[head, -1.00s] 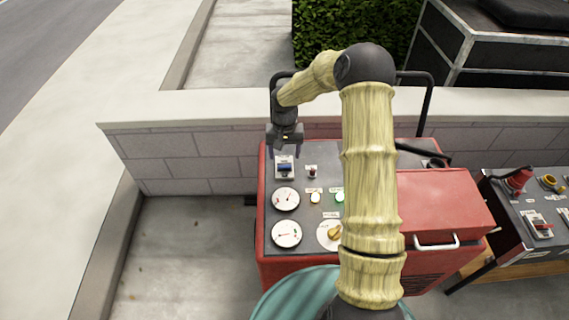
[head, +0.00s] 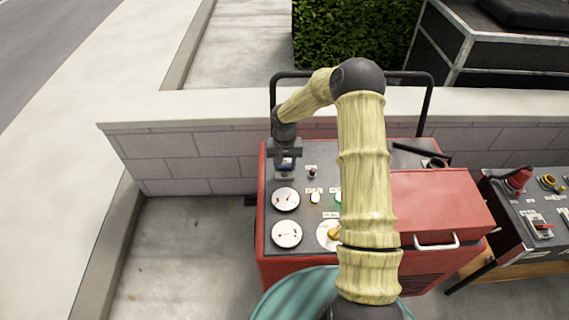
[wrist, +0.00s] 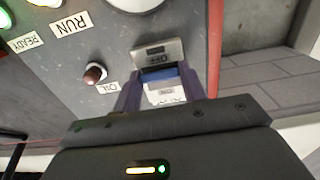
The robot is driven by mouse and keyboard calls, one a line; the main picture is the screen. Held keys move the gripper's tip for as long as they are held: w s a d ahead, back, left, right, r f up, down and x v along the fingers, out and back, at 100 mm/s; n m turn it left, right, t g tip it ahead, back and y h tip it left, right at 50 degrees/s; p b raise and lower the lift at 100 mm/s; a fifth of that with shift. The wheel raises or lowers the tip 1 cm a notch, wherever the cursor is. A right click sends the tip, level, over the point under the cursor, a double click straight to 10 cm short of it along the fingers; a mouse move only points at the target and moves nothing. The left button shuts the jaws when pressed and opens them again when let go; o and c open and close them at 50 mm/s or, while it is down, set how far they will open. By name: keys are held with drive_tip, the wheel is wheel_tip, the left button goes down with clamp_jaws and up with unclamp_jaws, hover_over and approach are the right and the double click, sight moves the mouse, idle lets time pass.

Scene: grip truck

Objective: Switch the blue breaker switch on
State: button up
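The breaker switch is a small pale plate with a blue switch (wrist: 158,74) between two labels. It is at the upper left of the red machine's grey panel, and also shows in the head view (head: 285,166), partly covered by my gripper. In the wrist view my gripper (wrist: 157,82) has its two purple-grey fingers apart, one on each side of the blue switch. The white face below the blue part shows between the fingers. I cannot tell whether the fingers touch the switch. In the head view my gripper (head: 285,158) is right over the breaker.
A brown-red knob (wrist: 95,73) stands beside the breaker. Two white dials (head: 286,199) and a yellow knob (head: 333,234) are lower on the panel. A black tubular handle (head: 273,100) rises behind it, before a low block wall (head: 180,155). Another panel (head: 535,215) stands at the right.

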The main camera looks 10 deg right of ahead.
drive_tip(key=shift+w+r+g+p, duration=0.2)
drive_tip(key=shift+g+p, duration=0.1)
drive_tip(key=shift+p, duration=0.35)
drive_tip(key=shift+w+g+p, duration=0.2)
drive_tip(key=shift+g+p, duration=0.2)
drive_tip(key=shift+p, duration=0.1)
drive_tip(key=shift+w+g+y+p, duration=0.3)
drive_tip(key=shift+w+g+p, duration=0.05)
drive_tip(key=shift+g, duration=0.45)
drive_tip(key=shift+w+d+f+g+y+b, duration=0.15)
drive_tip(key=shift+w+g+b, duration=0.15)
drive_tip(key=shift+g+b, duration=0.45)
drive_tip(key=shift+w+d+f+g+y+b, duration=0.15)
drive_tip(key=shift+w+g+b, duration=0.1)
drive_tip(key=shift+g+b, duration=0.45)
drive_tip(key=shift+w+a+b, duration=0.1)
drive_tip(key=shift+b, duration=0.35)
drive_tip(key=shift+w+r+g+b, duration=0.1)
drive_tip(key=shift+r+g+b, duration=0.1)
drive_tip(key=shift+g+b, duration=0.4)
drive_tip(key=o, duration=1)
